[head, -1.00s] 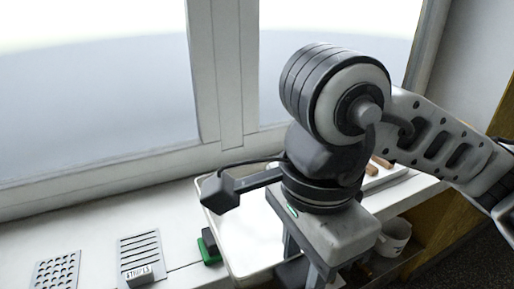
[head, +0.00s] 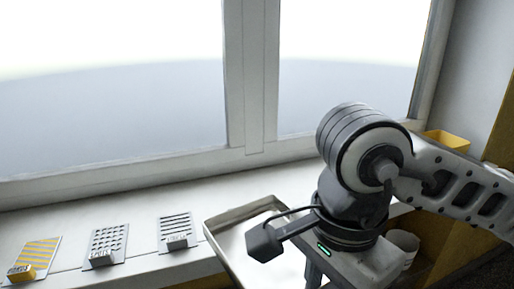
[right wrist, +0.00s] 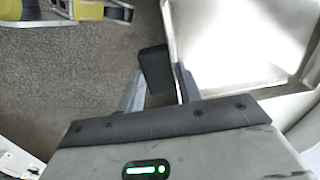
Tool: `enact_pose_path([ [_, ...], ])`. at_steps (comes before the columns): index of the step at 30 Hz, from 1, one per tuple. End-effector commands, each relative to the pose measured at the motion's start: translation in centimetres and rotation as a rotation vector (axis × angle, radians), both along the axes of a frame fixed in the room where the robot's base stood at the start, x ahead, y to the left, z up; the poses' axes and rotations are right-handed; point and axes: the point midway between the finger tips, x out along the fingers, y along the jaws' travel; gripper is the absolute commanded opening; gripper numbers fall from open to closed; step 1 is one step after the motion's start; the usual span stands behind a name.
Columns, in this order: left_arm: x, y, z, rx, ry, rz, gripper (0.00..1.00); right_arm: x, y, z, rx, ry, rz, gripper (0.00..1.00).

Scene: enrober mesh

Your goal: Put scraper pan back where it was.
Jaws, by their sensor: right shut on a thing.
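The scraper pan (head: 226,240) is a pale metal tray with a raised rim, tilted in front of the sill in the head view. It also shows at the upper right of the right wrist view (right wrist: 222,45). My right gripper (right wrist: 158,84) is shut on a black block, which looks like the pan's handle, beside the tray wall. In the head view my right wrist hides the pan's right side and most of the fingers. My left gripper is not in view.
A yellow-striped plate (head: 40,252), a plate with holes (head: 108,240) and a slotted plate (head: 174,226) lie on the white windowsill (head: 130,205), each with a small block. A white mug (head: 404,243) and a yellow bin (head: 450,144) are at the right. The window stands behind.

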Motion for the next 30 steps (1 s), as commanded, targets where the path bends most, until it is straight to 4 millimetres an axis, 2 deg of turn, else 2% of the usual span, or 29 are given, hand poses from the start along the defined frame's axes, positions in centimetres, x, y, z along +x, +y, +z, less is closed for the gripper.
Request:
enact_pose_path([
  [8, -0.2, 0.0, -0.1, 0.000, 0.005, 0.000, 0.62, 2.7, -2.1, -2.8, -0.001, 0.002, 0.265, 0.00],
  [15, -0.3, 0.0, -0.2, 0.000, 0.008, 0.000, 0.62, 5.9, -6.1, -7.0, 0.000, 0.004, 0.643, 0.00],
  [21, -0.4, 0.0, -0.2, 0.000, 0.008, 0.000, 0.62, 7.4, -9.1, -9.5, 0.001, 0.001, 0.889, 0.00],
  [25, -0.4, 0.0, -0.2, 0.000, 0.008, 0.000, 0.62, 7.8, -10.2, -10.3, 0.001, -0.001, 0.974, 0.00],
  [30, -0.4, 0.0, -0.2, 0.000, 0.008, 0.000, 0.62, 7.9, -10.5, -10.6, 0.003, 0.000, 1.011, 0.00],
])
